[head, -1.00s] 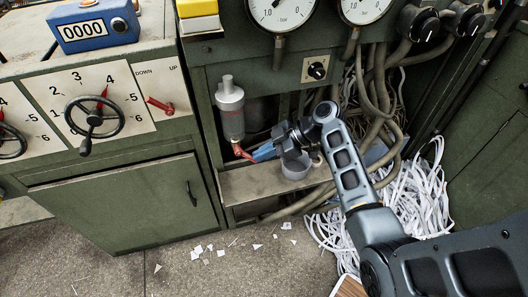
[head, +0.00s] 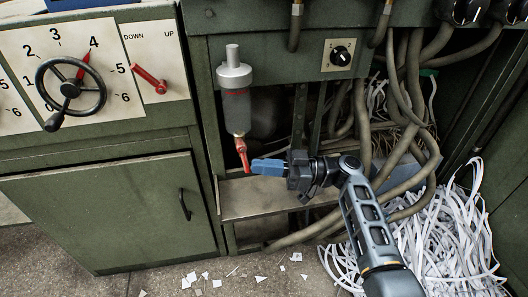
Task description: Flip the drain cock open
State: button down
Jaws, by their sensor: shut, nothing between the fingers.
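The drain cock has a red lever (head: 242,153) under the grey filter bowl (head: 236,100) in the head view. The lever hangs down, tilted slightly to the right at its lower end. My gripper (head: 254,166) comes from the right with its blue fingers shut and empty. The fingertips are just right of the lever's lower end. I cannot tell whether they touch it.
A metal shelf (head: 265,199) lies below the cock. Thick hoses (head: 405,150) hang to the right, above a heap of white paper strips (head: 450,240). Another red lever, marked DOWN and UP (head: 149,79), sits on the left panel.

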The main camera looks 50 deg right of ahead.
jog(key=shift+w+a+f+b, duration=0.15)
jog(key=shift+a+f+b, duration=0.1)
jog(key=shift+b, duration=0.6)
